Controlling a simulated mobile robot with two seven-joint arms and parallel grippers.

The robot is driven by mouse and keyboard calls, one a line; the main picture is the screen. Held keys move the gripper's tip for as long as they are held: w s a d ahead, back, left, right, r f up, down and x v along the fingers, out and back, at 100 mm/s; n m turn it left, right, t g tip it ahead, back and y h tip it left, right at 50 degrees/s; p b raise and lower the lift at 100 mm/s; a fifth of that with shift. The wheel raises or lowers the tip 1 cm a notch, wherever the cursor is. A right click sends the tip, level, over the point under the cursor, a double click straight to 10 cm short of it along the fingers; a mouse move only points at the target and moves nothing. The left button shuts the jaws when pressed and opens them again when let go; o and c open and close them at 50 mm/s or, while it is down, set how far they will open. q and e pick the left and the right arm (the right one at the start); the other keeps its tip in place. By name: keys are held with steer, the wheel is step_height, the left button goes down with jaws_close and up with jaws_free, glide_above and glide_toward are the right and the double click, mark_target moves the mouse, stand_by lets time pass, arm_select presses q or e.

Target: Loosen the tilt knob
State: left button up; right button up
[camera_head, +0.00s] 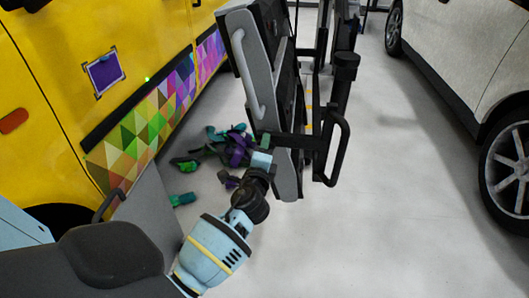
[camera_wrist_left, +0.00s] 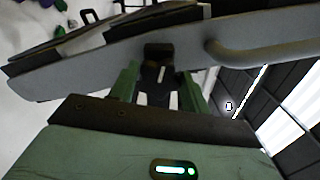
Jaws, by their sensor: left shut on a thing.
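A tall grey panel unit (camera_head: 285,110) on a black stand is tilted in front of me. The tilt knob, a small dark block (camera_wrist_left: 158,52), is at the panel's edge in the left wrist view. My left gripper (camera_head: 264,140) reaches up to the panel's lower left edge. In the left wrist view its two green fingers (camera_wrist_left: 160,88) stand on either side of the dark knob, shut on it. The knob is hidden behind the gripper and panel in the head view. My right gripper is not in view.
A yellow van (camera_head: 60,75) with a colourful wrap stands on the left. Green and purple scraps (camera_head: 225,148) lie on the floor beside it. A black handle (camera_head: 338,150) juts from the stand. A silver car (camera_head: 470,60) is at right, with clear floor between.

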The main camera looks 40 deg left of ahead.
arm_select(q)
steer(key=n+b, duration=0.1)
steer(key=n, duration=0.1)
steer(key=n+b, duration=0.1)
steer(key=n, duration=0.5)
steer(key=shift+f+b, duration=0.25)
steer(key=shift+b, duration=0.15)
steer(key=shift+n, duration=0.4)
steer(key=o, duration=1)
